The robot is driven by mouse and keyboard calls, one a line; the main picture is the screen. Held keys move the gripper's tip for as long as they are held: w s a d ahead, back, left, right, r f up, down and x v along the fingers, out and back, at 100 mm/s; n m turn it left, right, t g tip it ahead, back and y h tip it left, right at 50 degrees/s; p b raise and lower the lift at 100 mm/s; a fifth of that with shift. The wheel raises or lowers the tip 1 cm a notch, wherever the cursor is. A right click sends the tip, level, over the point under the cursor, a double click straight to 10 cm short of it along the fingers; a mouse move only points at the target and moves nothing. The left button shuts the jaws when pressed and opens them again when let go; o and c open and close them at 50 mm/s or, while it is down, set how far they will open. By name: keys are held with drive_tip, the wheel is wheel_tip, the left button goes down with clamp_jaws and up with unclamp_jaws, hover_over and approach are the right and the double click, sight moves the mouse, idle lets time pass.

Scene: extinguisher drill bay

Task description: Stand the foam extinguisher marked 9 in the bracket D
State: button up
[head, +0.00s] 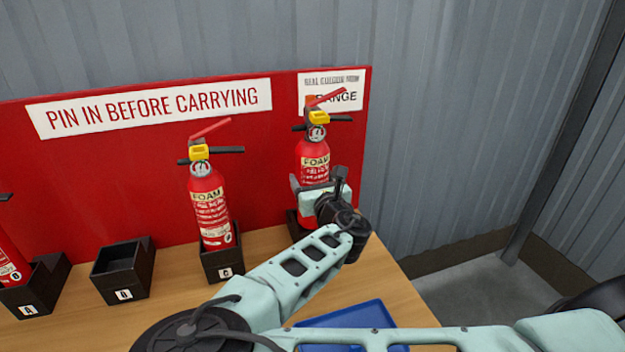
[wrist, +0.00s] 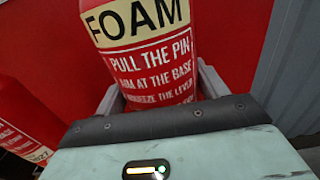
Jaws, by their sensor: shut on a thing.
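My gripper (head: 318,190) is shut around the body of the right-hand red foam extinguisher (head: 312,152), which is upright with a yellow collar. In the wrist view that extinguisher (wrist: 145,58) fills the middle between the two grey fingers; its FOAM label faces me, but no number shows. A dark bracket (head: 296,228) is at its base, mostly hidden by my arm, so I cannot tell whether it is seated or lifted. The bracket that appears marked D (head: 123,272) is an empty black open-topped box on the wooden table, between A and C.
A foam extinguisher (head: 207,195) stands in bracket C (head: 222,265), between the held one and D. Another extinguisher (head: 10,262) is in bracket A (head: 38,287). A red backboard (head: 110,180) stands behind. A blue tray (head: 350,318) lies at the front, partly under my arm.

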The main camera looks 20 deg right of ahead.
drive_tip(key=shift+f+b, duration=1.5)
drive_tip(key=shift+b, duration=0.05)
idle(0.9)
